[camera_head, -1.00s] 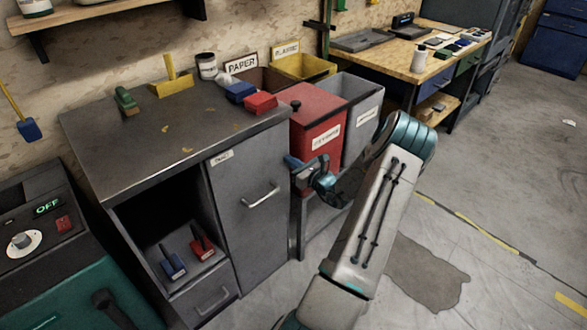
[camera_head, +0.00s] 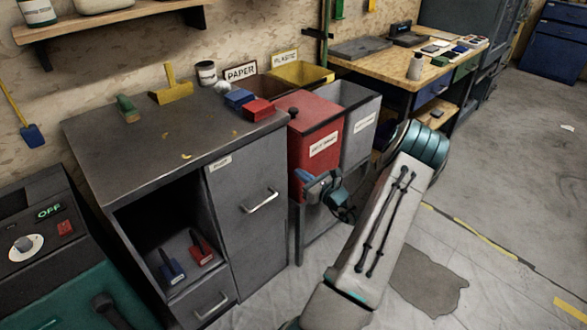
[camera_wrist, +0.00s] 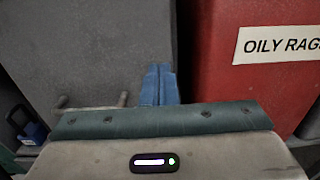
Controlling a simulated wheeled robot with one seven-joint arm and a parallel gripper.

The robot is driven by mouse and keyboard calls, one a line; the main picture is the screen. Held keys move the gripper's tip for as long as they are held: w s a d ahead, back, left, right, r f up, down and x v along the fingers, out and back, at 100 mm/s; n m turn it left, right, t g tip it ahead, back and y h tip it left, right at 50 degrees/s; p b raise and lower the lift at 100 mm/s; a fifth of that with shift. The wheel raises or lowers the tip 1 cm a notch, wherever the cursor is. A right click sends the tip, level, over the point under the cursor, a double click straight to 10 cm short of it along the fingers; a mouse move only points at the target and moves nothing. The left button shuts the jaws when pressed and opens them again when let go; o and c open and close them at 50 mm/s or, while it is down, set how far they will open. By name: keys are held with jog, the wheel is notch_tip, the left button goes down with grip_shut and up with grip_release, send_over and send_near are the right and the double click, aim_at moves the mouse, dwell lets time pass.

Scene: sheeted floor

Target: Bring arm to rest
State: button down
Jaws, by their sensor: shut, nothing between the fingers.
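My gripper (camera_head: 312,184) is in front of the red bin, just right of the grey cabinet, in the head view. My arm rises from the lower middle, bends at a teal elbow and folds back to it. In the wrist view the blue fingers of my gripper (camera_wrist: 160,84) are together with nothing between them. Behind them are the grey cabinet side (camera_wrist: 90,45) and the red bin (camera_wrist: 250,90) with an "OILY RAGS" label.
The red bin (camera_head: 300,135) and a grey bin (camera_head: 362,130) stand behind my arm. A wooden workbench (camera_head: 390,62) is farther back.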

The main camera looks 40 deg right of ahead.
jog(key=s, duration=0.8)
jog(key=shift+f, duration=0.1)
jog(key=w+a+r+n+g+y+p, duration=0.15)
jog(key=a+r+n+g+y, duration=0.3)
jog(key=a, duration=0.55)
jog(key=a+r+n+g+y+p, duration=0.2)
jog(key=a+r+n+g, duration=0.2)
jog(key=a+r+n, duration=0.35)
jog(key=w+a+r+n+g+y+p, duration=0.15)
jog(key=a+r+n+g+y, duration=0.35)
jog(key=a, duration=0.6)
jog(key=s+a+r+n+g+h+p, duration=0.1)
jog(key=s+a+r+n+h+p, duration=0.6)
jog(key=n, duration=1.1)
jog(key=s+a+r+h, duration=0.3)
jog(key=s+r+h, duration=0.2)
jog(key=s+r, duration=0.2)
jog(key=shift+s+r+g+p, duration=0.3)
jog(key=shift+r+g, duration=0.05)
jog(key=shift+r, duration=0.1)
